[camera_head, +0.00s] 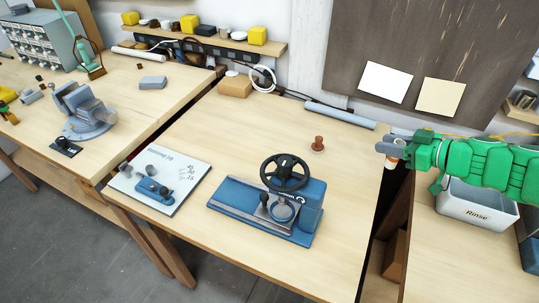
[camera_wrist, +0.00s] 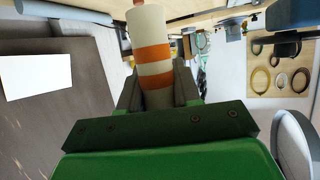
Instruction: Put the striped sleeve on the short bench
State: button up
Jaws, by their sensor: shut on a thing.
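The striped sleeve (camera_wrist: 152,55), a cream tube with orange bands, stands between the fingers of my gripper (camera_wrist: 157,88) in the wrist view. My gripper (camera_head: 388,148) is shut on it, and a small part of the sleeve (camera_head: 393,161) shows below the fingers in the head view. The gripper is at the right, over the gap between the middle bench (camera_head: 345,240) and the right bench (camera_head: 455,265). I cannot tell from the pictures which bench is the short one.
A blue press with a black handwheel (camera_head: 287,172) and a white board (camera_head: 160,180) with small parts are on the middle bench. A reddish-brown knob (camera_head: 318,144) and a grey tube (camera_head: 340,116) lie behind. A white Rinse tub (camera_head: 476,205) is under my arm.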

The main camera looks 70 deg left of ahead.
jog(key=s+a+n+g, duration=0.1)
jog(key=s+a, duration=0.4)
jog(key=a, duration=0.1)
send_over(343, 152)
jog(key=shift+h, duration=0.3)
jog(key=shift+s+f, duration=0.2)
jog(key=shift+f, duration=6.8)
jog(key=shift+f, duration=0.1)
jog(key=o, duration=1)
jog(key=shift+w+d+r, duration=0.1)
jog(key=shift+w+r, duration=0.05)
jog(key=shift+r, duration=0.05)
jog(key=v, duration=1.1)
jog(key=shift+w+d+r, duration=0.15)
jog(key=shift+d+r, duration=0.05)
jog(key=shift+d, duration=0.1)
